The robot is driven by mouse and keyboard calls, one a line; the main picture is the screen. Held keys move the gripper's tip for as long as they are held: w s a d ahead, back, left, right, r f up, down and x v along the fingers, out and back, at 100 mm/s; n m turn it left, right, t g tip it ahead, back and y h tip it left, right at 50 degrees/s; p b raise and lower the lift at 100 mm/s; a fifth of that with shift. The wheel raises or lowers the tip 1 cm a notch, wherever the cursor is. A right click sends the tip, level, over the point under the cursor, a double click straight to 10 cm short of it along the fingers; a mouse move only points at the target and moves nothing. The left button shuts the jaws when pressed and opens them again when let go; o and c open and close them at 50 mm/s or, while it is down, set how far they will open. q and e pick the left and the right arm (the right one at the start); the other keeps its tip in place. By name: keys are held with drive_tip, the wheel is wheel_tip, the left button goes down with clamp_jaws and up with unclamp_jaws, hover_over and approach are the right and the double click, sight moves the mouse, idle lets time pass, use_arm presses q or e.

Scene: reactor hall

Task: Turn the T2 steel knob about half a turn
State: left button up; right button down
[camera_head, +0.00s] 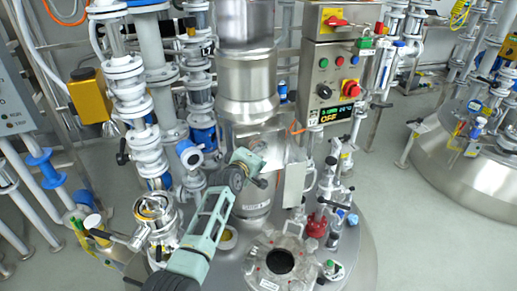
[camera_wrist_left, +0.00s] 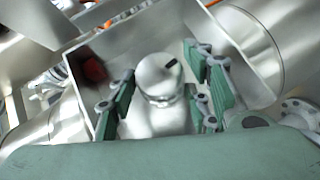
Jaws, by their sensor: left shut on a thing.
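In the left wrist view, a round steel knob (camera_wrist_left: 158,74) with a short black mark on its face sits between the fingers of my left gripper (camera_wrist_left: 160,88). The gripper is shut on the knob, with green-grey finger pads on both sides of it. In the head view my left gripper (camera_head: 250,168) is at the steel column above the vessel, left of the control box. Its own body hides the knob there. I cannot read a label on the knob. My right gripper is not in view.
A steel control box (camera_head: 330,85) with coloured buttons and an "OFF" display hangs right of the column. Valves and a red fitting (camera_head: 316,226) stand on the vessel lid. An open round port (camera_head: 280,261) is in front.

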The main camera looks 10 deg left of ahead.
use_arm(q)
drive_tip(key=r+p, duration=0.1)
drive_tip(key=p, duration=0.1)
drive_tip(key=r+m+g+y+p, duration=0.1)
drive_tip(key=p, duration=0.2)
drive_tip(key=shift+w+d, duration=0.2)
drive_tip(key=shift+w, duration=0.05)
drive_tip(key=shift+m+g+p, duration=0.35)
drive_tip(key=shift+m+g, duration=0.05)
drive_tip(key=shift+f+m+g+y, duration=0.2)
drive_tip(key=shift+m+g+y, duration=0.1)
drive_tip(key=shift+y, duration=0.2)
drive_tip(key=shift+w+d+g+p, duration=0.1)
drive_tip(key=shift+g+p, duration=0.2)
drive_tip(key=shift+m+y, duration=0.3)
drive_tip(key=o, duration=0.9)
drive_tip(key=shift+f, duration=0.1)
drive_tip(key=shift+d, duration=0.1)
drive_tip(key=shift+f, duration=0.35)
